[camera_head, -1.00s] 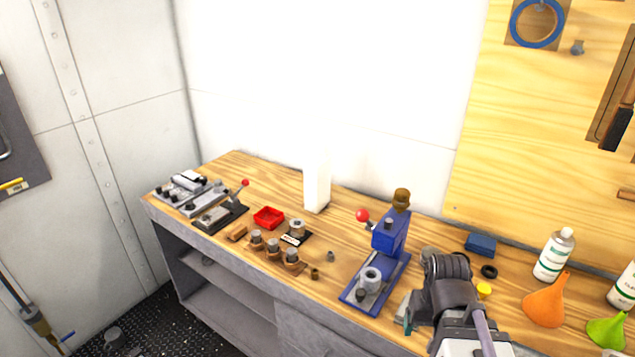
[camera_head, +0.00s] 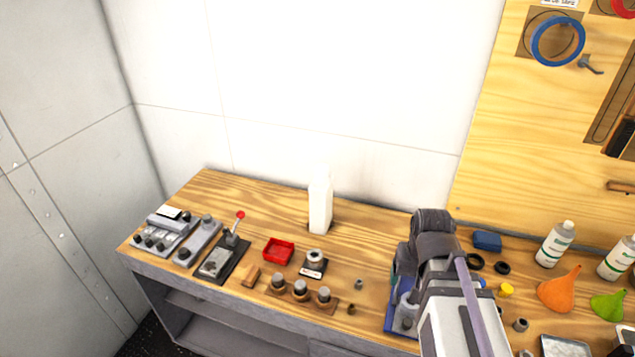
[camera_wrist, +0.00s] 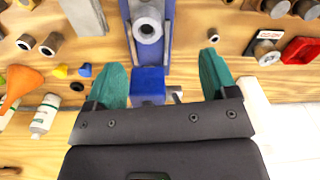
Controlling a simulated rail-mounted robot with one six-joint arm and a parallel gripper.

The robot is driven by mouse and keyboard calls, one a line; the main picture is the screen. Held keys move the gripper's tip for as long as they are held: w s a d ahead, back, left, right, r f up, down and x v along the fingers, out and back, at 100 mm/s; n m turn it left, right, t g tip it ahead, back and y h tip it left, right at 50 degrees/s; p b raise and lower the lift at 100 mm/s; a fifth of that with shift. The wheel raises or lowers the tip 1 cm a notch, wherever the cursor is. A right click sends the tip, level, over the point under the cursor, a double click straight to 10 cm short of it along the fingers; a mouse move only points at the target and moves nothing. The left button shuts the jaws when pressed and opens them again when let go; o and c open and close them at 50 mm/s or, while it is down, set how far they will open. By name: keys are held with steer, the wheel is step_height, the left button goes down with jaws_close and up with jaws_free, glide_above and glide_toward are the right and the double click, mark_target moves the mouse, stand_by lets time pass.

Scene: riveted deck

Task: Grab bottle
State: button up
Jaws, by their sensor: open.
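Two white bottles with green-and-white labels stand upright at the right of the bench: one bottle (camera_head: 556,244) behind the orange funnel, the other bottle (camera_head: 617,259) at the right edge. A bottle (camera_wrist: 44,113) also shows at the left of the wrist view, beside the funnel, outside my fingers. My gripper (camera_wrist: 163,65) has its two teal fingers spread, with nothing held between them. It faces the blue press, whose blue block appears between the fingers. In the head view my arm hides the gripper and most of the press.
The blue press (camera_head: 391,313) stands left of my arm. An orange funnel (camera_head: 558,289) and a green funnel (camera_head: 608,305) lie near the bottles. A tall white block-like object (camera_head: 320,203) stands at the wall. A red tray (camera_head: 278,250) and several fittings occupy the left side.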

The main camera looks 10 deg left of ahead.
steer(key=w+a+r+m+p, duration=0.1)
steer(key=w+a+r+p, duration=0.1)
steer(key=w+r+p, duration=0.45)
steer(key=m+y+p, duration=0.2)
steer(key=m+y, duration=0.2)
steer(key=m, duration=1.2)
glide_toward(324, 167)
steer(key=f, duration=0.2)
steer(key=b+x, duration=1)
steer(key=shift+a+f, duration=0.3)
steer(key=shift+w+a, duration=0.1)
steer(key=shift+a, duration=0.05)
steer(key=shift+r, duration=0.2)
jaws_close()
